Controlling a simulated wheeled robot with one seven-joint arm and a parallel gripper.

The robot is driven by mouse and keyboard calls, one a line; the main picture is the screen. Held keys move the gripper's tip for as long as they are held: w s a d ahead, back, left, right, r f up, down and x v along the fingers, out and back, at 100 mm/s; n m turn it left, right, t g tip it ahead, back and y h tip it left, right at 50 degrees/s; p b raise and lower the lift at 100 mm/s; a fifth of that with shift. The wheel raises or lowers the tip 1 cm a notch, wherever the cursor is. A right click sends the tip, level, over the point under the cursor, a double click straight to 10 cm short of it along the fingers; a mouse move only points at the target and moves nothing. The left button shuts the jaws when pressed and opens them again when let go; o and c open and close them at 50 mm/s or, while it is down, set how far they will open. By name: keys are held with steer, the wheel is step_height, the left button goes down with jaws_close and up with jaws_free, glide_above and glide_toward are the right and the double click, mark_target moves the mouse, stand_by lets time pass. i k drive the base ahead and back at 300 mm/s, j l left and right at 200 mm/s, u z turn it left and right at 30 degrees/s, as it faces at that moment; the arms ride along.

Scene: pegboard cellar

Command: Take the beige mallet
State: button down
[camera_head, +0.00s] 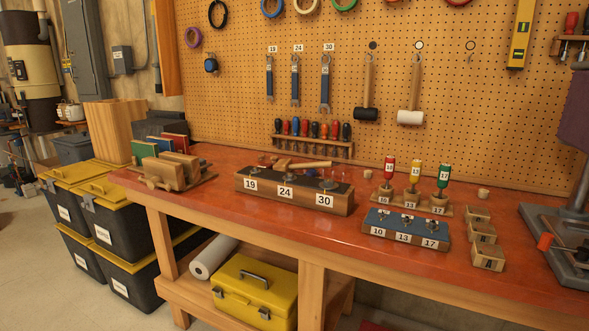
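On the pegboard hang a mallet with a black head (366,114) and a mallet with a white head (410,118), both on wooden handles. To their right is an empty hook (469,59) under a pale round marker. A light wooden handle (310,165) lies on the red bench behind the block numbered 19, 24 and 30. Its left end meets a tan piece (282,164) that looks like a beige mallet head, partly hidden by the block's fittings. My gripper is not in view.
The long numbered block (344,202) stands in front of the lying handle. A blue-topped block (405,228), a rack of coloured-handled tools (413,204) and small wooden cubes (487,257) are to the right. A wooden vise (170,170) is left.

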mark_target(285, 164)
steer(key=i+z, duration=0.25)
steer(key=i, duration=0.75)
